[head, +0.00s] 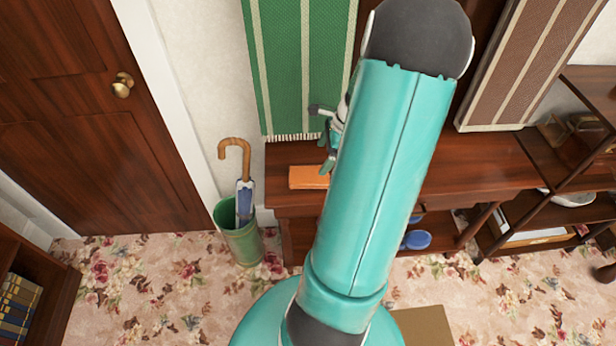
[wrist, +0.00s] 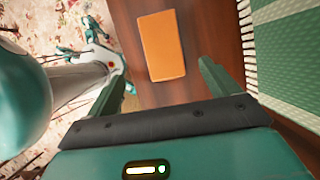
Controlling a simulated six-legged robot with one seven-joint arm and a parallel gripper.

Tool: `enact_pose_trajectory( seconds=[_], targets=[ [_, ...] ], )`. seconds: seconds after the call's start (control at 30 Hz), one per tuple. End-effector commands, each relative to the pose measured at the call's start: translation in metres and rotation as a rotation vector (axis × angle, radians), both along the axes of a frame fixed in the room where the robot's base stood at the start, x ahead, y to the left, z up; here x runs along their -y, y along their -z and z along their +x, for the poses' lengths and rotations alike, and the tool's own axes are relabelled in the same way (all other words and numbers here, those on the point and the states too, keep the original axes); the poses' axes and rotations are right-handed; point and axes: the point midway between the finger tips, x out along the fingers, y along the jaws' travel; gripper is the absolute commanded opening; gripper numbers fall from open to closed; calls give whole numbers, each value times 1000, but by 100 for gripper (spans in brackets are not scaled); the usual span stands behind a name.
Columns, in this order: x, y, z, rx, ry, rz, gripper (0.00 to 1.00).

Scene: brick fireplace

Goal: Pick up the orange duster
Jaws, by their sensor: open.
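An orange block, which fits the orange duster (head: 309,177), lies flat on the dark wooden cabinet top (head: 480,165), near its left end. In the wrist view the duster (wrist: 161,45) lies beyond the fingertips, between the lines of the two fingers. My gripper (wrist: 165,78) is open and empty, and the duster is apart from it. In the head view my gripper (head: 328,140) shows just above and right of the duster. My arm hides part of the cabinet top and most of my gripper there.
A green striped cloth (head: 300,65) hangs behind the duster, its fringe close to the cabinet top. A green bin (head: 239,240) with an umbrella (head: 243,190) stands left of the cabinet. A brown striped cloth (head: 530,60) hangs at right. Shelves hold a blue item (head: 417,240).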

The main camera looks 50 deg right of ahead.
Motion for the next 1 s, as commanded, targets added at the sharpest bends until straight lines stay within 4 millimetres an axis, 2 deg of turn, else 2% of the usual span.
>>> enact_pose_trajectory(
  seconds=[0.1, 0.37, 0.7, 0.97, 1.0],
  targets=[
    [-7, 22, 7, 0, 0, 4, 87],
    [-12, 43, 16, 0, -2, 0, 87],
    [-20, 84, 31, 1, -2, 1, 87],
    [-20, 86, 33, 0, -2, -2, 87],
    [-20, 86, 33, 0, -2, -2, 81]
  ],
)
